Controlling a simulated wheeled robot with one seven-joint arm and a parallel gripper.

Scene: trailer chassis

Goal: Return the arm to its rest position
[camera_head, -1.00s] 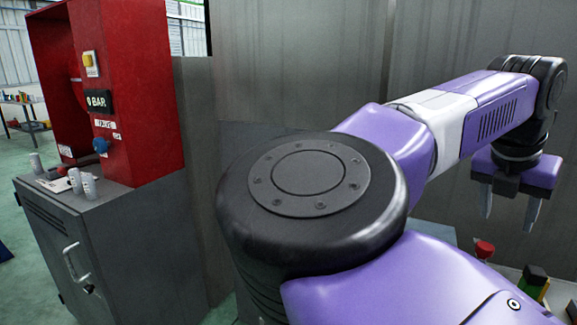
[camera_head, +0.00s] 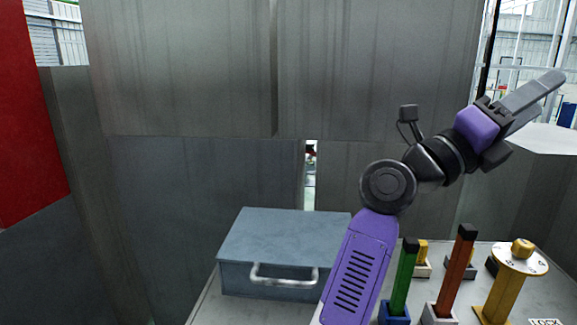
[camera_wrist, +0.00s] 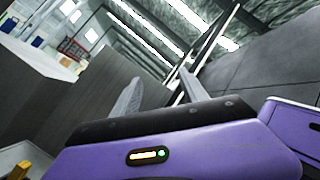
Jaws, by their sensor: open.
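My arm (camera_head: 362,265) rises from the bottom of the head view, bends at a dark round joint and reaches up to the right. My gripper (camera_head: 548,98) is at the upper right, pointing up and right, above the bench with the levers. In the wrist view my gripper (camera_wrist: 158,92) shows two grey fingers standing apart with nothing between them. The wrist view looks up toward the roof and its lights.
A blue-grey box (camera_head: 283,238) with a handle lies left of my arm. A green lever (camera_head: 403,277), a red-brown lever (camera_head: 456,272) and a yellow post with a white disc (camera_head: 510,262) stand to its right. Grey metal panels (camera_head: 180,70) stand behind. A red cabinet (camera_head: 27,120) edges in at left.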

